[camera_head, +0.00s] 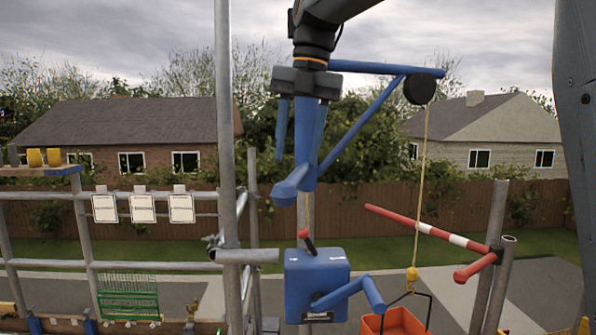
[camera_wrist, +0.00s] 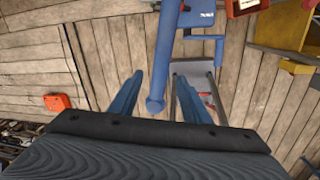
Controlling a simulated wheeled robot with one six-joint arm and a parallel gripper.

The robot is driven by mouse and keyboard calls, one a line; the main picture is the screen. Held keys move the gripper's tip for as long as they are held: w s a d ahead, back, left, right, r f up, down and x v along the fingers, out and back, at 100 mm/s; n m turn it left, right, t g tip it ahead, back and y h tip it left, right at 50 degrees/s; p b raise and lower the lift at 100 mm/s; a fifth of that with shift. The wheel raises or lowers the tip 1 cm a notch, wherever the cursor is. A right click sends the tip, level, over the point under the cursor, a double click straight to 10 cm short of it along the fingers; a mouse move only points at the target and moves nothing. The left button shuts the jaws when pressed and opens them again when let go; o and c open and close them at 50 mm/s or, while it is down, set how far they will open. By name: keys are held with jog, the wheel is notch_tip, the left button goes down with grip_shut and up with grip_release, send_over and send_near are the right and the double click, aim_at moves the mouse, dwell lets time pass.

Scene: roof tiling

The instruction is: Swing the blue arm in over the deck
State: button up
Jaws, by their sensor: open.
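The blue arm (camera_head: 385,68) hangs at the top centre of the head view, with a slanting brace and a black pulley wheel at its right end. A yellow rope runs from the wheel to a yellow hook (camera_head: 412,275) above an orange bucket (camera_head: 398,321). A blue handle (camera_head: 289,187) sticks out low on the arm's post. My gripper (camera_head: 299,162) points down, open, its blue fingers on either side of the post in the picture. In the wrist view, the blue handle (camera_wrist: 166,50) shows between my open fingers (camera_wrist: 158,78); I cannot tell whether they touch it.
A blue winch box (camera_head: 316,270) with a crank stands below. A red-and-white bar (camera_head: 425,228) reaches left from a post at right. The plank deck (camera_wrist: 100,60) shows in the wrist view.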

aim_at(294, 176)
jog(key=shift+w+a+f+p, duration=0.1)
jog(key=shift+a+f+p, duration=0.15)
jog(key=shift+f, duration=1.05)
jog(key=shift+a+f+p, duration=0.1)
jog(key=shift+f+p, duration=0.2)
jog(key=shift+f, duration=0.95)
grip_shut()
